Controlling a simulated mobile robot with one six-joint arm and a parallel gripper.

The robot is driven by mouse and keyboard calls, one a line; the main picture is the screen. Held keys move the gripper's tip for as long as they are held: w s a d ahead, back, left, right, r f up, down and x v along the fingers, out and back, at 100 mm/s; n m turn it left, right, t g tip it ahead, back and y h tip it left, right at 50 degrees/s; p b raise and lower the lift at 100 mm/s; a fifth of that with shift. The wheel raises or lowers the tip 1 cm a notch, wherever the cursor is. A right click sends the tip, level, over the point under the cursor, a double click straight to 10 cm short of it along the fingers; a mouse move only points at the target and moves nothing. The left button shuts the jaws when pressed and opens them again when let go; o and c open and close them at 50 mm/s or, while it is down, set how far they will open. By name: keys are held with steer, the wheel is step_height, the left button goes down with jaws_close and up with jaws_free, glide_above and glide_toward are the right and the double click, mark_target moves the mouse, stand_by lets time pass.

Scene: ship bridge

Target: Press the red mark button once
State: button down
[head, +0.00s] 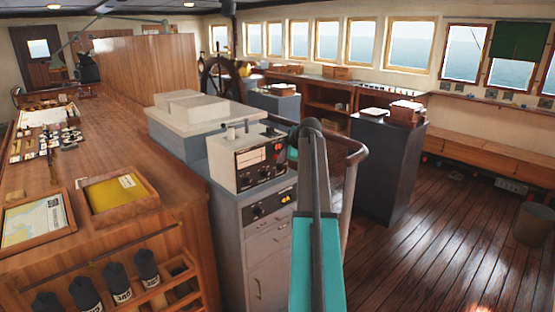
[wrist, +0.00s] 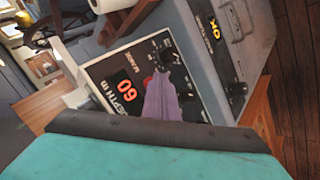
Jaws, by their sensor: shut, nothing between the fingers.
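My fingertips are not clear there.
A lit red display (wrist: 127,92) and black knobs (wrist: 168,57) are near the button. A grey cabinet (head: 262,235) stands below the instrument. A wooden chart counter (head: 130,130) runs along the left. The plank floor (head: 440,240) at right is mostly clear.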

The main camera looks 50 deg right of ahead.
steer(key=shift+s, duration=0.75)
steer(key=shift+s, duration=0.1)
steer(key=shift+s+a+b, duration=0.2)
steer(key=shift+s+b, duration=0.25)
steer(key=shift+s, duration=2)
steer(key=shift+a+f, duration=0.1)
